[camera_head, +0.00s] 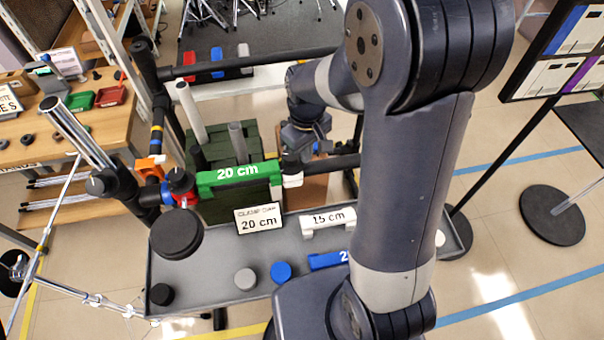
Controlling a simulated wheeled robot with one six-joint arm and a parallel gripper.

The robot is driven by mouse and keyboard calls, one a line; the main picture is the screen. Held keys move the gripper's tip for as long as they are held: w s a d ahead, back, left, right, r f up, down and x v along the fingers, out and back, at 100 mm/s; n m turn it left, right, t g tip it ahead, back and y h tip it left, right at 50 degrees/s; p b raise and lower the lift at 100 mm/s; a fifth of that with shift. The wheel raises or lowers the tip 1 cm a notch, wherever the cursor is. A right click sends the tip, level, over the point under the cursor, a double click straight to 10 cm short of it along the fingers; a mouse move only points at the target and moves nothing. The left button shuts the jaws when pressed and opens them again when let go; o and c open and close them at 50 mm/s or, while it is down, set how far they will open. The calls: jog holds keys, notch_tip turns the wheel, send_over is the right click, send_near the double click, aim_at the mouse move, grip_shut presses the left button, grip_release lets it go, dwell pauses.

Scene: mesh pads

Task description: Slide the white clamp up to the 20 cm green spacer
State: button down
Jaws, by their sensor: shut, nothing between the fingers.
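The green spacer (237,176) marked "20 cm" lies along the dark horizontal bar (343,163), its left end beside a red clamp (181,184). The white clamp (292,180) is on the bar at the spacer's right end. It looks very close to the spacer; I cannot tell whether they touch. My gripper (292,160) is shut and empty, pointing down at the bar just above the white clamp. Its fingertips are small and partly hidden, so contact with the clamp is unclear.
A grey tray (212,262) below the bar holds a "20 cm" card (258,218), a white 15 cm spacer (328,221), a blue spacer (327,261) and several discs. A black weight (176,233) hangs at left. My arm hides the bar's right side.

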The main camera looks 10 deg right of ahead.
jog(key=shift+a, duration=0.85)
jog(key=shift+d, duration=0.1)
jog(key=shift+d, duration=1.45)
notch_tip(320, 180, up, 8)
jog(key=p, duration=0.6)
jog(key=shift+f, duration=0.1)
notch_tip(320, 180, down, 8)
jog(key=b, duration=0.6)
jog(key=shift+f, duration=0.1)
jog(key=shift+a+r, duration=0.2)
jog(key=shift+a, duration=0.25)
